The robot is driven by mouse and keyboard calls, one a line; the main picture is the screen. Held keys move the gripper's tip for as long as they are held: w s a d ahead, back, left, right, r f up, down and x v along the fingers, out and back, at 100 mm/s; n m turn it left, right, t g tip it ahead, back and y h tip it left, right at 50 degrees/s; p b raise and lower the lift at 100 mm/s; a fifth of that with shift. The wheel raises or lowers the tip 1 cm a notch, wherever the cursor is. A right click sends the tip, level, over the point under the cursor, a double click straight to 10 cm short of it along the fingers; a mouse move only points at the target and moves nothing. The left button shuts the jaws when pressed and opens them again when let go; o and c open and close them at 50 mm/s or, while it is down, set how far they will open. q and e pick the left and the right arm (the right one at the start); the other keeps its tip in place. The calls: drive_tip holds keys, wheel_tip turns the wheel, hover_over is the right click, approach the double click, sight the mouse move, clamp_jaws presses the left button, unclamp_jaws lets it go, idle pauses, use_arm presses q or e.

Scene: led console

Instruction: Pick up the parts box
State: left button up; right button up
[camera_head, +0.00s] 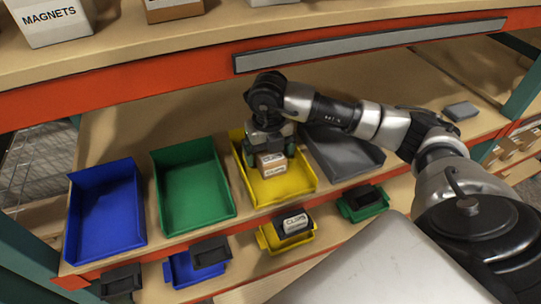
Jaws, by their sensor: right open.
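A small brown-and-white box (272,167) with printed lettering, too small to read surely, sits in the yellow bin (290,188) on the shelf. It looks like the parts box. My right gripper (269,152) points down over the yellow bin with its fingers open around the top of the box. Whether the fingers touch the box cannot be told. My gripper and wrist hide the back of the box and part of the bin. My left gripper is not in view.
A blue bin (105,215), a green bin (193,190) and a grey bin (345,150) flank the yellow one. Smaller bins hang below, one with a box marked CLIPS (294,222). An upper shelf with an orange edge (150,85) holds a MAGNETS box (52,20).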

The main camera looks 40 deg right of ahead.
drive_tip(key=shift+f, duration=1.05)
drive_tip(key=c, duration=1)
drive_tip(key=shift+c, duration=0.2)
drive_tip(key=shift+r, duration=0.1)
